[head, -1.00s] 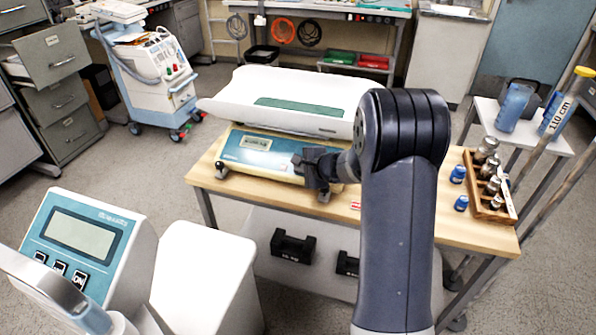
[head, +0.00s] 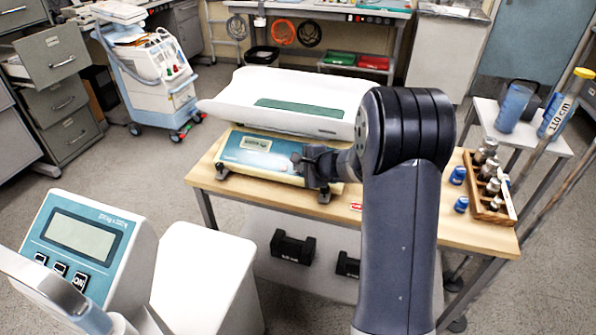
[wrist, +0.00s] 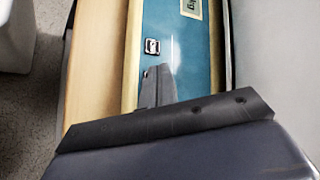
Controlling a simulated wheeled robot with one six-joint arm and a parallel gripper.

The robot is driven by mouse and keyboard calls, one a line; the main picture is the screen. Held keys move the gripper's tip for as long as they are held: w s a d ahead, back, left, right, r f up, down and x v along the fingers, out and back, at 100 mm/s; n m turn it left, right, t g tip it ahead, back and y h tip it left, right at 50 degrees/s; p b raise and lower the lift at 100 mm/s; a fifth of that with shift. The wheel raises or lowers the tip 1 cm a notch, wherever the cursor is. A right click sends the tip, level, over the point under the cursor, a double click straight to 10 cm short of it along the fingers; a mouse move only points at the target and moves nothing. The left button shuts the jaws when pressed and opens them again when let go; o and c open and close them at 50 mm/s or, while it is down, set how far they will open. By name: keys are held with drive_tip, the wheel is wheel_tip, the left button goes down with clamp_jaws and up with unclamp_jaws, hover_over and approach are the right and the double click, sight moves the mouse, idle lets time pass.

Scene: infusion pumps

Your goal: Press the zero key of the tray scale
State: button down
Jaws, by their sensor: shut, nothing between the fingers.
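The tray scale (head: 245,165) stands on the wooden table, with a white curved tray (head: 225,103) on top and a blue-teal front panel with a small display (head: 254,144). In the wrist view the panel (wrist: 190,75) runs upright, with the display (wrist: 191,8) at the top. A small dark square key with a light symbol (wrist: 152,46) lies just beyond my fingertips; its label is too small to read. My gripper (wrist: 159,69) is shut and empty, over the panel. A second mark beside the fingers is mostly hidden. In the head view my gripper (head: 297,161) is at the panel's right part; contact cannot be told.
A second scale with a tilted display head (head: 80,240) stands at the front left. A wooden weight rack (head: 488,205) and blue-capped bottles (head: 458,175) are on the table's right. Dark weights (head: 292,247) lie on the shelf below.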

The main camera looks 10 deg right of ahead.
drive_tip(key=r, duration=0.1)
drive_tip(key=s+r+p, duration=0.1)
drive_tip(key=r, duration=0.1)
drive_tip(key=a+r+p, duration=0.1)
drive_tip(key=shift+s+r, duration=0.3)
drive_tip(key=shift+s, duration=0.05)
drive_tip(key=shift+f, duration=0.15)
idle(0.5)
drive_tip(key=r+p, duration=0.2)
drive_tip(key=s+r+p, duration=0.1)
drive_tip(key=p, duration=0.1)
drive_tip(key=shift+s+a+r, duration=0.1)
drive_tip(key=shift+a+r, duration=0.15)
drive_tip(key=shift+r, duration=0.15)
idle(0.4)
